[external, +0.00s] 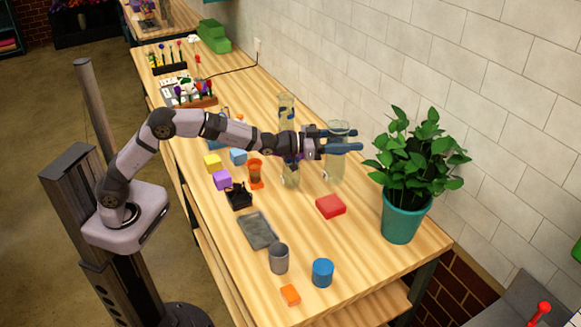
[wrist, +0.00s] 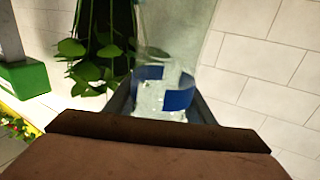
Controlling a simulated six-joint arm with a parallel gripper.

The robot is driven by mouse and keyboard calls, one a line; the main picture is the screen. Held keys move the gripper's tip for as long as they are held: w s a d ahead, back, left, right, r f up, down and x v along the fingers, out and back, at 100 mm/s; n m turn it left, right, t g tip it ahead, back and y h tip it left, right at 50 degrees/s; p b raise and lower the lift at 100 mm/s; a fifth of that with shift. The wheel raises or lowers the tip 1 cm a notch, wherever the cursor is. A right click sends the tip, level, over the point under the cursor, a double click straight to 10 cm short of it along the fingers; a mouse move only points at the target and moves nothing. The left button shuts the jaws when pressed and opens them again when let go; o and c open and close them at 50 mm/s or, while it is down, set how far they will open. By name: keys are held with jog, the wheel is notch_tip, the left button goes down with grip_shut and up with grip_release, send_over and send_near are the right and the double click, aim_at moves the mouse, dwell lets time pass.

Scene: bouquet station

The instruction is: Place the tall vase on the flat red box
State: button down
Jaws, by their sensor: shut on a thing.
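A clear glass vase (external: 336,170) stands upright between the fingers of my gripper (external: 340,140). The gripper is shut on its upper part, below the rim. In the wrist view the vase (wrist: 190,45) rises between the blue fingertips (wrist: 164,91). I cannot tell whether its base touches the table. The flat red box (external: 330,206) lies on the table just nearer the camera than the vase, with its top bare. More clear glass (external: 286,108) shows behind my arm and looks taller, but the arm hides its middle, so I cannot tell which vase is the tall one.
A potted plant (external: 403,217) stands right of the red box. An orange cup-like item (external: 255,175), a grey tray (external: 257,230), a grey cup (external: 278,259) and a blue cylinder (external: 322,272) are on the left and front. The tiled wall runs behind. Bare wood surrounds the box.

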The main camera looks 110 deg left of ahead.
notch_tip(320, 180, down, 10)
jog(key=p, duration=0.3)
jog(key=shift+r, duration=0.15)
dwell(0.5)
jog(key=c, duration=1.3)
grip_release()
jog(key=shift+f, duration=0.35)
jog(key=o, duration=0.5)
jog(key=shift+s, duration=0.1)
jog(key=shift+r, duration=0.2)
jog(key=shift+b+v, duration=2.05)
jog(key=shift+v, duration=3.95)
jog(key=shift+d+f, duration=0.1)
